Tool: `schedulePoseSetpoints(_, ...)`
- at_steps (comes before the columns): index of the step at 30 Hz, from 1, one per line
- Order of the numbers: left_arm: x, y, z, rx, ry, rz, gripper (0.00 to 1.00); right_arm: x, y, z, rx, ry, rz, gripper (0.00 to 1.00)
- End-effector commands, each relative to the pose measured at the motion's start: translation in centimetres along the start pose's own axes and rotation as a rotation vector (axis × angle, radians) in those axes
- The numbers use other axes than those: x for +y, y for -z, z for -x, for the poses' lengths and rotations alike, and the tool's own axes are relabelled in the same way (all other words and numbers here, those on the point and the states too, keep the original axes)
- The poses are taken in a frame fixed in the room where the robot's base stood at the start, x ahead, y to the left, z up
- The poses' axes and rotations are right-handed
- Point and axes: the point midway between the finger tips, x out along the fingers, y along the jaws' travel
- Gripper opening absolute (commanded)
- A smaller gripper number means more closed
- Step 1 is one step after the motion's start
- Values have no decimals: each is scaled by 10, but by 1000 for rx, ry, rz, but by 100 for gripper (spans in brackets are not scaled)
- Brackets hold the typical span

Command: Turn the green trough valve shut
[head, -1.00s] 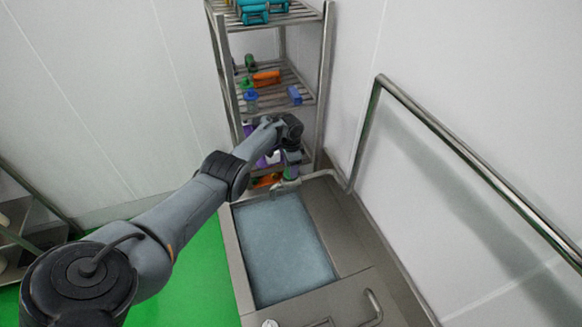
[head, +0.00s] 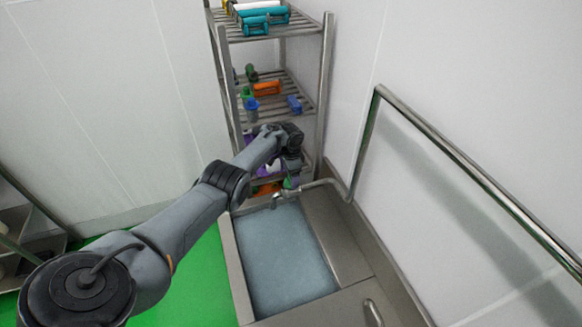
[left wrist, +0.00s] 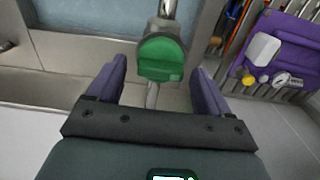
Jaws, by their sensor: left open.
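The green trough valve (left wrist: 160,58) is a round green knob with a raised grip bar, on a metal pipe above the trough edge. In the left wrist view it lies between the tips of my left gripper's (left wrist: 158,68) two purple fingers, with a visible gap on each side. The gripper is open and looks empty; how deep the valve sits between the fingers is hard to tell. In the head view my left gripper (head: 291,172) is at the far end of the trough (head: 234,265), beside the pipe spout (head: 279,198), and the valve is mostly hidden there. My right gripper is not in view.
A metal rack (head: 327,90) with bottles and coloured items stands just behind the gripper. A metal pipe (head: 450,145) runs along the right wall. The trough holds bluish water (head: 285,260). A purple panel with tools (left wrist: 285,55) is at the right in the left wrist view.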

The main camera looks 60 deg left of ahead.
Motion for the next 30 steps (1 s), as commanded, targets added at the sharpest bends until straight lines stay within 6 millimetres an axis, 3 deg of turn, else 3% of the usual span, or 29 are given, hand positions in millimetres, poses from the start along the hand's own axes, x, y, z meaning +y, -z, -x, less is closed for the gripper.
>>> schedulePoseSetpoints(10, -1, 0, 56, 1, 3, -2, 80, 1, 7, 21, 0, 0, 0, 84)
schedulePoseSetpoints(18, 0, 0, 92, 1, 0, -1, 80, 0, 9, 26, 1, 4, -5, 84)
schedulePoseSetpoints(30, 0, 0, 104, 0, 1, 0, 80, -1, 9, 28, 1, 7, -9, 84)
